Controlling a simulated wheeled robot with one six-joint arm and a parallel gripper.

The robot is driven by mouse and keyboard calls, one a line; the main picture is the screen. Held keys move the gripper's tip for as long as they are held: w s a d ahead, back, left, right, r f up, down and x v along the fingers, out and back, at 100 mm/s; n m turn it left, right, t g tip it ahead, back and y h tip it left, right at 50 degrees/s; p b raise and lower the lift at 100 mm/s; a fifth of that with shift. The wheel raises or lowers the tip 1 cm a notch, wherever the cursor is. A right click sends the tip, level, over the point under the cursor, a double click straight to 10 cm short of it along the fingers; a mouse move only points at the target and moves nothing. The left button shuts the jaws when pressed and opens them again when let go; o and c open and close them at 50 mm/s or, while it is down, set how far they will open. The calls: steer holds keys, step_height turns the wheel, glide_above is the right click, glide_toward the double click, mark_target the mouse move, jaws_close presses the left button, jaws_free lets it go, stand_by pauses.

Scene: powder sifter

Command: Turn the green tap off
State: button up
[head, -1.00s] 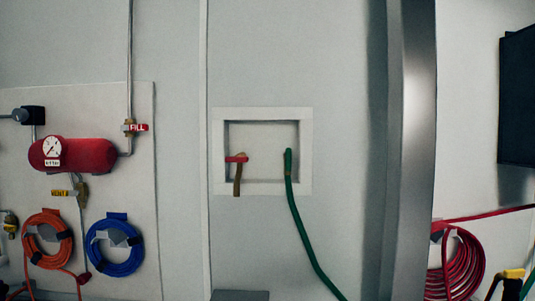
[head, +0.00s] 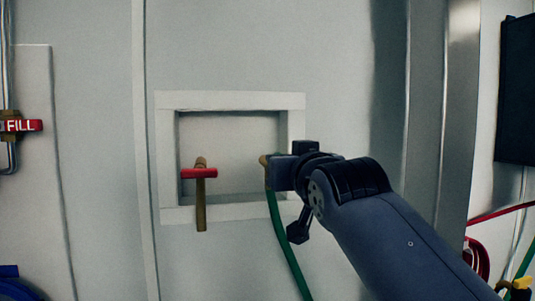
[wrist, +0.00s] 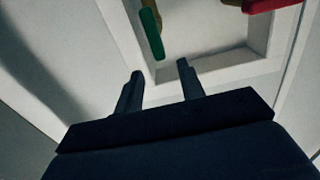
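The green tap sits at the right side of the white wall recess (head: 230,99). In the head view, only a bit of its brass body (head: 263,160) shows beside my gripper (head: 270,172), which hides its handle. In the wrist view, the green handle (wrist: 151,33) is a long bar beside brass, ahead of my fingertips. My gripper (wrist: 160,68) is open and empty, its two fingers apart and pointing toward the tap. The handle is not between the fingers; a gap appears to remain.
A red-handled tap (head: 199,174) with a brass spout is at the recess's left; its red handle also shows in the wrist view (wrist: 262,5). A green hose (head: 284,245) hangs below my gripper. A metal post (head: 458,110) stands to the right.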

steer(key=w+p, duration=0.1)
steer(key=w, duration=0.2)
steer(key=w+a+p, duration=0.1)
steer(key=w, duration=0.2)
steer(key=w+p, duration=0.1)
steer(key=w, duration=0.2)
steer(key=shift+w+a+f, duration=0.1)
steer(key=shift+w+a, duration=0.1)
steer(key=shift+a, duration=0.2)
jaws_close()
